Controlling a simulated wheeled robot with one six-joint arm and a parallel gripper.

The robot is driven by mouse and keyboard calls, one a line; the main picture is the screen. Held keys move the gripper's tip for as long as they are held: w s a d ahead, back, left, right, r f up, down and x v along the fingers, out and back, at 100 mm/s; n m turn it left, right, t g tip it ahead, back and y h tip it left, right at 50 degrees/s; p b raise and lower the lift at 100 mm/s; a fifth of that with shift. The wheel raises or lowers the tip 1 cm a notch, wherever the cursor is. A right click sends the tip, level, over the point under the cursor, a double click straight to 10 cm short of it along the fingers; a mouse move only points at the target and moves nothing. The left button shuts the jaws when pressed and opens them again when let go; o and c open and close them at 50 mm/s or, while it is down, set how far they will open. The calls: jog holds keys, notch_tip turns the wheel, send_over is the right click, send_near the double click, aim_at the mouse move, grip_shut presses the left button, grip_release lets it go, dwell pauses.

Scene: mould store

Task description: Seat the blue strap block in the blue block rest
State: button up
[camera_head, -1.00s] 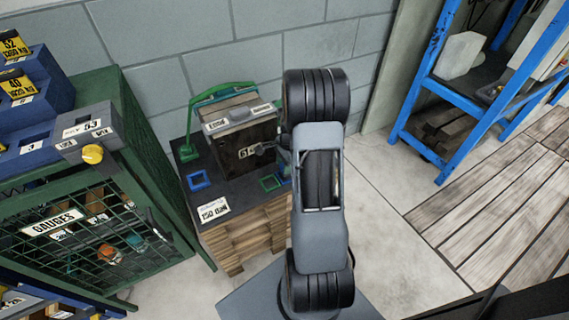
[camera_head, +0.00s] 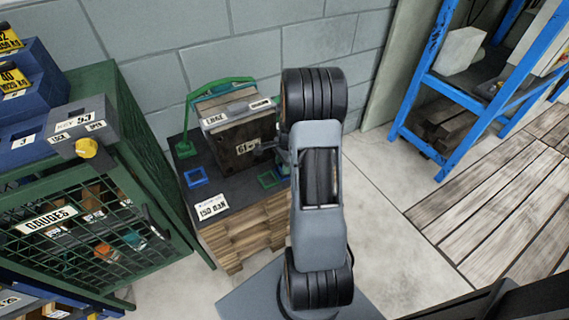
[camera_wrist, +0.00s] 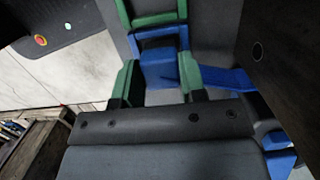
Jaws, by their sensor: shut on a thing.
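My gripper (camera_wrist: 158,86) is at the middle of the wrist view, its two green-tipped fingers shut on the blue strap block (camera_wrist: 157,66). A blue strip (camera_wrist: 228,79) runs right from beside the right finger; whether it joins the block is unclear. A blue edge (camera_wrist: 160,33) and a green frame (camera_wrist: 150,20) lie just beyond the block. In the head view, the blue block rest (camera_head: 196,177) is a small open square on the dark bench top. My arm hides the gripper and most of the block there.
A green square rest (camera_head: 269,180) lies right of the blue one. A dark mould block (camera_head: 240,140) stands behind them under a green bracket (camera_head: 188,120). A green mesh cabinet (camera_head: 80,222) stands left. A white label (camera_head: 212,207) lies near the bench's front edge.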

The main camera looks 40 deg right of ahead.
jog(key=o, duration=1)
jog(key=shift+c, duration=0.2)
notch_tip(320, 180, up, 14)
jog(key=d+p, duration=0.2)
jog(key=p, duration=0.1)
jog(key=shift+s+f, duration=0.15)
